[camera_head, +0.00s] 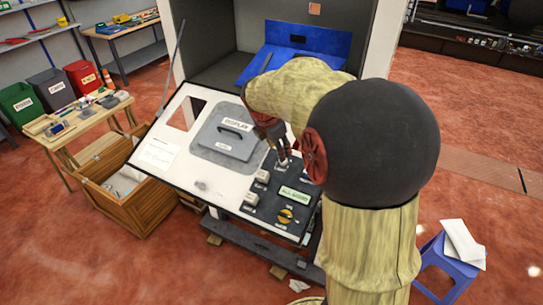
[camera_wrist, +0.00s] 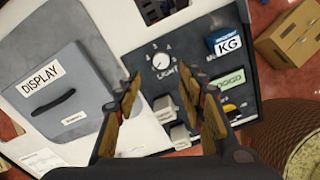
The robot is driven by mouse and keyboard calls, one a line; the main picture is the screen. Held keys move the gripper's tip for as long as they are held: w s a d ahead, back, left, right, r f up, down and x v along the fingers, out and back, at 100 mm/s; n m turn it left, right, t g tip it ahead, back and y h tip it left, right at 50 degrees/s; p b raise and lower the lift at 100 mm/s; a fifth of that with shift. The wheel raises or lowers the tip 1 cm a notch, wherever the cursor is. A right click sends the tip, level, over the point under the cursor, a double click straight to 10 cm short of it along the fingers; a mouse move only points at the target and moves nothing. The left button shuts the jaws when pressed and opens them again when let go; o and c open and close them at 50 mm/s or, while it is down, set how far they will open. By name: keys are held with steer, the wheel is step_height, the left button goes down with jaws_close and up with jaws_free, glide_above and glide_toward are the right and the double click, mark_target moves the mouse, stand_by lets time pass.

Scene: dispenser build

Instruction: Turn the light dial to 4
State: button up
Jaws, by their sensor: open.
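The light dial (camera_wrist: 162,62) is a small round white knob on a dark control panel (camera_wrist: 205,65). Numbers ring it and the word LIGHT is printed below it; its exact setting is too small to read. My gripper (camera_wrist: 162,79) is open, with one finger on each side of the view and the dial showing beyond the gap between the tips. Nothing is between the fingers. In the head view my gripper (camera_head: 282,157) hangs over the upper part of the panel, and the dial is not clearly made out there.
A grey cover labelled DISPLAY (camera_wrist: 52,88) lies left of the dial. Two pale switches (camera_wrist: 165,108) sit just below it, near the fingers. A blue KG box (camera_wrist: 228,43) is at the right.

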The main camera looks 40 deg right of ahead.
steer(key=shift+n, duration=0.8)
steer(key=x, duration=0.7)
steer(key=shift+d+f, duration=0.25)
steer(key=shift+f, duration=0.1)
steer(key=shift+c, duration=0.2)
jaws_close()
